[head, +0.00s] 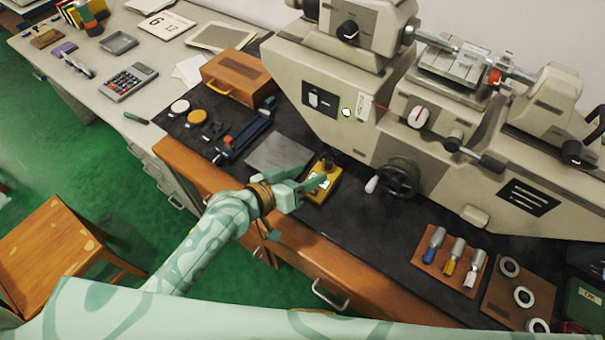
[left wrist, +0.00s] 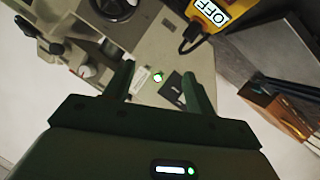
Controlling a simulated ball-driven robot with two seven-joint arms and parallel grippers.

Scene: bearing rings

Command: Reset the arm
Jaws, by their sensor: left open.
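My left gripper (head: 318,183) reaches in from the left over the dark bench top, in front of the big beige machine (head: 330,75). Its jaws are open and nothing shows between them. In the left wrist view the two dark fingers (left wrist: 160,90) stand apart, with the machine's body behind them. A yellow control box (head: 325,183) is right beside the fingers in the head view, partly hidden by them. In the left wrist view the yellow box (left wrist: 208,12) shows an OFF label at the top right, apart from the fingers. My right gripper is not in view.
Bearing rings (head: 523,297) lie on a brown board at the right, beside a board (head: 449,262) with several coloured-handled tools. A wooden case (head: 238,77) and a blue tool (head: 243,134) lie left of the machine. A wooden chair (head: 55,250) stands at lower left.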

